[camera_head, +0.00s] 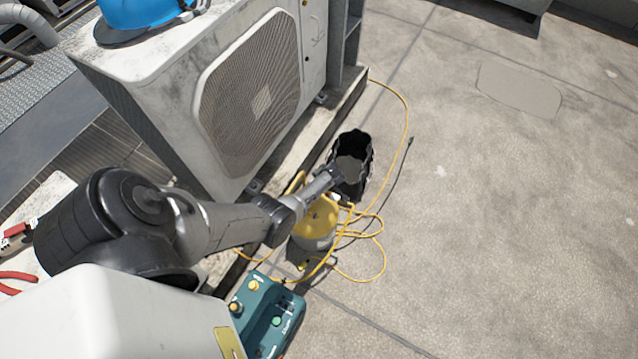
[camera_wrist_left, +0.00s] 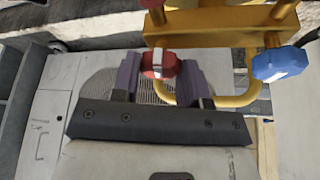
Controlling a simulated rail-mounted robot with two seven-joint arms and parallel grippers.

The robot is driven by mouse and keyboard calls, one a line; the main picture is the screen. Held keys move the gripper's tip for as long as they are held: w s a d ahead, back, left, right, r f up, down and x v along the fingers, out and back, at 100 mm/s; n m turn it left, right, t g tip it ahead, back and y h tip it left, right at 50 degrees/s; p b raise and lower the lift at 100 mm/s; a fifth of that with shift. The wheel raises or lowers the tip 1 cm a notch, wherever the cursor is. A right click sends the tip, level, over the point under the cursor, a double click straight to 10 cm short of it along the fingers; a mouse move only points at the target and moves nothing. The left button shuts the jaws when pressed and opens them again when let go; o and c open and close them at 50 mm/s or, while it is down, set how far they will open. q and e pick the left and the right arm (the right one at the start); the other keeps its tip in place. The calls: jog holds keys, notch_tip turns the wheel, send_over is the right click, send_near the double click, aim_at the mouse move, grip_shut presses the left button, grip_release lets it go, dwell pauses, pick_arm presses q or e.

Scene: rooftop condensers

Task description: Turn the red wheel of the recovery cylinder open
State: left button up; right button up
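The recovery cylinder (camera_head: 318,222) stands on the roof by the condenser, yellow on top and grey below, partly covered by my left arm. In the left wrist view its brass valve block (camera_wrist_left: 225,28) carries a red wheel (camera_wrist_left: 160,63) and a blue wheel (camera_wrist_left: 282,63). My left gripper (camera_wrist_left: 160,68) has one purple finger on each side of the red wheel. The red wheel cannot be made out in the head view. My right gripper is not in view.
A condenser unit (camera_head: 150,85) with a blue helmet (camera_head: 140,12) on top stands behind the arm. A black bin-like container (camera_head: 362,148) is close beside the cylinder. A yellow hose (camera_head: 404,110) loops on the roof. A teal box (camera_head: 268,318) sits in front. Bare concrete lies right.

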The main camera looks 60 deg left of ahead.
pick_arm(q)
jog(key=o, duration=0.4)
jog(key=shift+r, duration=0.15)
jog(key=shift+d+r+p, duration=0.1)
jog(key=shift+r+p, duration=0.2)
jog(key=shift+p, duration=0.05)
jog(key=shift+p+v, duration=3.35)
jog(key=shift+v, duration=3.1)
jog(key=shift+w, duration=0.1)
